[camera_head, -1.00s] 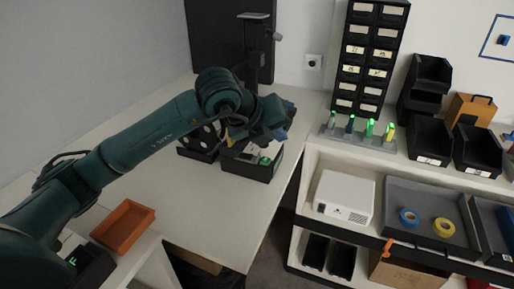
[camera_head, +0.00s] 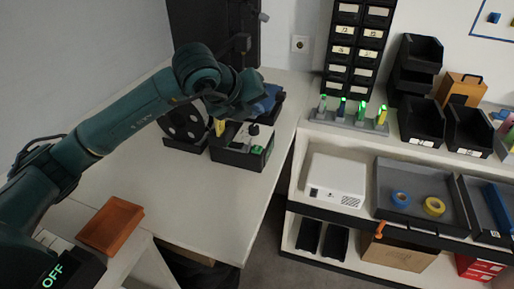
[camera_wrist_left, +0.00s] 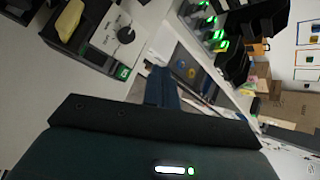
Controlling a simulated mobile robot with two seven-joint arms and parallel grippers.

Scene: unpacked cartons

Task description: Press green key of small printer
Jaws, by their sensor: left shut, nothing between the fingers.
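The small printer (camera_head: 226,156) is a black box with a pale top on the white table, near the table's right edge. Its green key (camera_head: 257,150) is on the right part of the top and also shows in the left wrist view (camera_wrist_left: 122,72). A dark round knob (camera_wrist_left: 126,35) stands on the pale panel. My left gripper (camera_head: 268,100) is above and behind the printer, apart from the green key. Its dark blue fingers (camera_wrist_left: 162,88) are shut and empty in the left wrist view. My right gripper is in neither view.
A black device (camera_head: 184,124) stands left of the printer. An orange tray (camera_head: 112,225) lies at front left. A shelf with a white projector (camera_head: 336,180) stands right. The table's front middle is clear.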

